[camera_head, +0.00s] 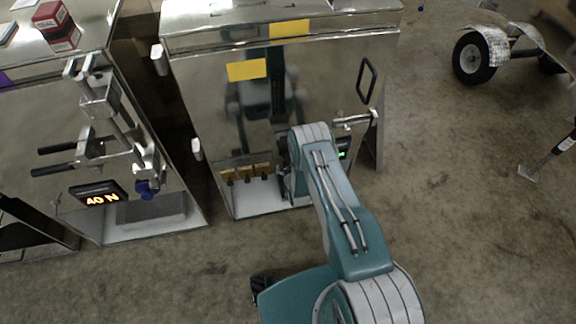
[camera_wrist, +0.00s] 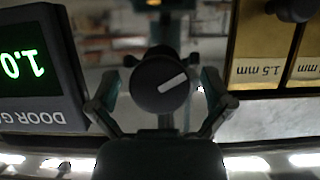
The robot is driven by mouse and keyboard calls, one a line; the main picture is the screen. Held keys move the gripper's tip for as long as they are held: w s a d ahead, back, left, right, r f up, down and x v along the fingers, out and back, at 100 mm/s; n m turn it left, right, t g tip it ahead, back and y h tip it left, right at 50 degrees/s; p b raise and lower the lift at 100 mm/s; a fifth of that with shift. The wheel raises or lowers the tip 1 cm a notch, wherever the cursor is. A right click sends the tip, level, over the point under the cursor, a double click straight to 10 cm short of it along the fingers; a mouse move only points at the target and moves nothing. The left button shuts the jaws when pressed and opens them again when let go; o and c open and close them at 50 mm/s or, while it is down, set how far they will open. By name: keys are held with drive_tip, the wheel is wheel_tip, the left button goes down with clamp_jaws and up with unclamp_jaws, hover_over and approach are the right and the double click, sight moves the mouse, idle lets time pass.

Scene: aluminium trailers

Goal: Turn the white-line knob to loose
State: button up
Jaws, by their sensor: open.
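The black round knob (camera_wrist: 162,82) with a white line is in the middle of the wrist view. Its white line slants up to the right. My gripper (camera_wrist: 161,76) is open, with one finger on each side of the knob. Dark gaps show between the fingers and the knob; I cannot tell how deep the fingers reach. In the head view my arm reaches to the lower front of the middle metal cabinet (camera_head: 327,80) and hides the knob. No loose or tight marking is readable.
A green-lit display (camera_wrist: 30,70) reading 1.0, upside down, is left of the knob. Brass blocks (camera_wrist: 262,45) marked in mm are at the right. In the head view, a left cabinet has a clamp fixture (camera_head: 100,105) and a 40 N display (camera_head: 98,194).

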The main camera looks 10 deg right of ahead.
drive_tip(key=c, duration=1.1)
drive_tip(key=shift+m+y, duration=0.5)
drive_tip(key=shift+m, duration=0.1)
drive_tip(key=o, duration=1.1)
